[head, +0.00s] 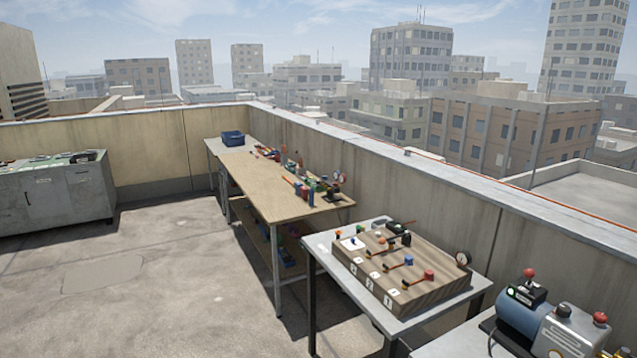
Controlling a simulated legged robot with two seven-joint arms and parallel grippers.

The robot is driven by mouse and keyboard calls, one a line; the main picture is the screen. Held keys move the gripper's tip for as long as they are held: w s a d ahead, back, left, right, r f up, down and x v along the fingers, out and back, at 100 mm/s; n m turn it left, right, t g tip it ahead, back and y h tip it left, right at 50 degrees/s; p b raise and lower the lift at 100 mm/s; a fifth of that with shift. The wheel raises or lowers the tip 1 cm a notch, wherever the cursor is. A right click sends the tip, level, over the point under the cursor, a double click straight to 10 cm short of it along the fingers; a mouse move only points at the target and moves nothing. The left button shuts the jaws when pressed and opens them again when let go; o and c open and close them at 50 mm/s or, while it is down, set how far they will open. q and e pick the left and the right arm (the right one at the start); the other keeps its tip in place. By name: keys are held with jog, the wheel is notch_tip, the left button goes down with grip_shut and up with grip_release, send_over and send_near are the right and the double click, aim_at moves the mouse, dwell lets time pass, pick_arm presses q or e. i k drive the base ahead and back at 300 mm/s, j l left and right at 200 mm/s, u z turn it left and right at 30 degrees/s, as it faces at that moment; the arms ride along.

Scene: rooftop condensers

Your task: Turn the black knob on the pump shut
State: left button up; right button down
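A pump with a blue cylinder (522,315) and a silver-grey housing (570,335) stands at the bottom right, partly cut off by the picture's edge. A small black knob (563,310) sits on top of the housing, just right of the cylinder. Whether it is turned open or shut is too small to tell. Red knobs show on the pump too, one above a black part (529,273) and one at the right (600,318). Neither of my grippers is in view, and nothing touches the pump.
A grey table (318,246) left of the pump bears a wooden block (430,292) with several valves and a gauge. Open concrete floor (180,290) lies at left.

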aim_at(563, 312)
jog(key=z, duration=1.4)
